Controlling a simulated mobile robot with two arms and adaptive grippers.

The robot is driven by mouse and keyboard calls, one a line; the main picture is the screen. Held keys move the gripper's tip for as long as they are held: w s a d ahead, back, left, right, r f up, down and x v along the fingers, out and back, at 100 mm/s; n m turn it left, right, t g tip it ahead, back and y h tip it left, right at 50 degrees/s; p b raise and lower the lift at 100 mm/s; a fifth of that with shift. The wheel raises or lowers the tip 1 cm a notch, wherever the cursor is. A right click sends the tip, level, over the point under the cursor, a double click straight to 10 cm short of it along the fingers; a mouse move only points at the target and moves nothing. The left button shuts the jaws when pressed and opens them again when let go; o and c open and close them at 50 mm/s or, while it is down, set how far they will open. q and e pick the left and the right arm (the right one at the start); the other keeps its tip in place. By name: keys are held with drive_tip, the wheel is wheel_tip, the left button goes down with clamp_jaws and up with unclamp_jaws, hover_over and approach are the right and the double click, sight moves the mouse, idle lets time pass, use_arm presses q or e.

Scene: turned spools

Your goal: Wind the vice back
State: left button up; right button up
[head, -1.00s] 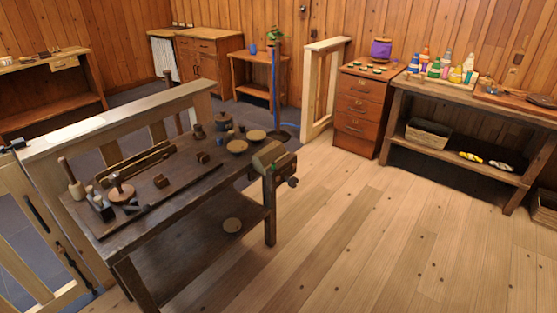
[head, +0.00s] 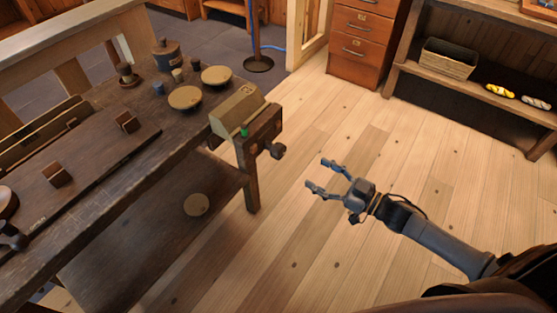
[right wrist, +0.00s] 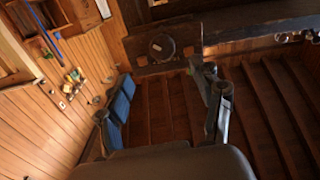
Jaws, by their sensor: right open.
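The vice (head: 258,128) is fixed to the near right end of the dark workbench (head: 160,160). It has a pale wooden block (head: 237,109) at its top, a small green spot on its front and a dark handle or screw end (head: 274,151) that sticks out to the right. How far apart its jaws stand is hard to tell. My right gripper (head: 316,174) is open and empty. It is to the right of the vice and apart from it, with its fingers pointing left. Its fingers also show in the right wrist view (right wrist: 163,105). My left gripper is not in view.
Two shallow round dishes (head: 185,97), a blue-grey lidded pot (head: 166,55) and small spools stand on the bench. A round disc (head: 196,204) lies on its lower shelf. A drawer cabinet (head: 361,40) and a shelf with a basket (head: 449,58) stand behind. The plank floor between is clear.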

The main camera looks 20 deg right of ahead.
sight(283, 155)
drive_tip(key=x, duration=1.2)
drive_tip(key=shift+w+a+r+b, duration=0.15)
drive_tip(key=shift+w+a+b, duration=0.15)
drive_tip(key=shift+b, duration=0.1)
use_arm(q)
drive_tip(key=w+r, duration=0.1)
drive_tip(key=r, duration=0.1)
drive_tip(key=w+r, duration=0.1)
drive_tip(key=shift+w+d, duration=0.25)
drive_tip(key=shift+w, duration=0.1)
use_arm(e)
drive_tip(key=shift+w+a, duration=0.25)
drive_tip(key=shift+a, duration=0.05)
drive_tip(key=c, duration=1.2)
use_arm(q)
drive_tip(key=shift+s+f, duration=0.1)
use_arm(e)
drive_tip(key=shift+o, duration=0.2)
drive_tip(key=shift+n, duration=0.4)
